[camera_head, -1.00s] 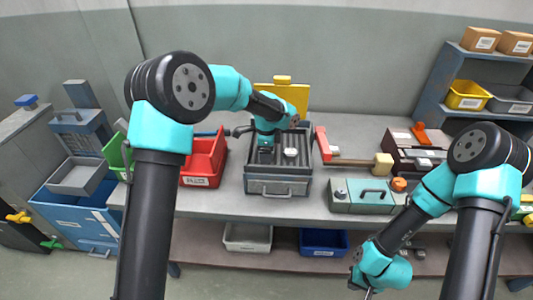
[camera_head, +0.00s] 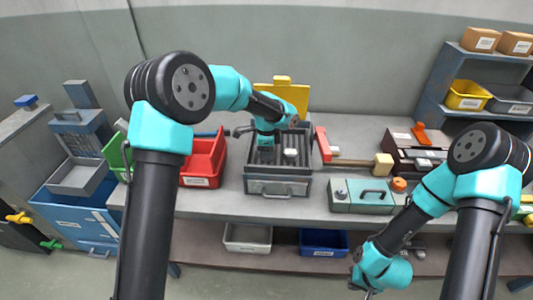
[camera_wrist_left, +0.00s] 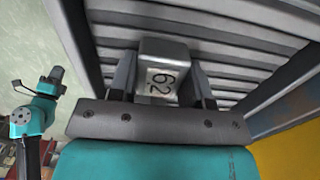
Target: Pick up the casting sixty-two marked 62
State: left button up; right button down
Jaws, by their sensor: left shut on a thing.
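The casting sixty-two (camera_wrist_left: 163,70) is a pale grey metal block with a dark 62 on a white label, shown in the left wrist view. My left gripper (camera_wrist_left: 160,92) is shut on it, with a finger on each side. In the head view my left gripper (camera_head: 266,154) is down at the ridged grey tray (camera_head: 280,187), and the held casting is hard to make out there. I cannot tell whether it touches the ridges. A second pale block (camera_head: 291,154) sits in the tray to the gripper's right. My right gripper (camera_head: 369,294) hangs low at the bottom edge, its fingers barely visible.
A red bin (camera_head: 203,160) stands left of the tray. A yellow panel (camera_head: 290,95) stands behind the tray. Some bench surface before the tray is clear.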

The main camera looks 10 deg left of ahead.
pick_arm(q)
jog(key=shift+r, duration=0.1)
jog(key=shift+r, duration=1.65)
jog(key=s+d+r, duration=0.1)
jog(key=s+d, duration=0.1)
jog(key=s, duration=1.3)
jog(key=shift+s+d+r, duration=0.25)
jog(key=shift+s+d, duration=0.15)
jog(key=shift+w, duration=0.1)
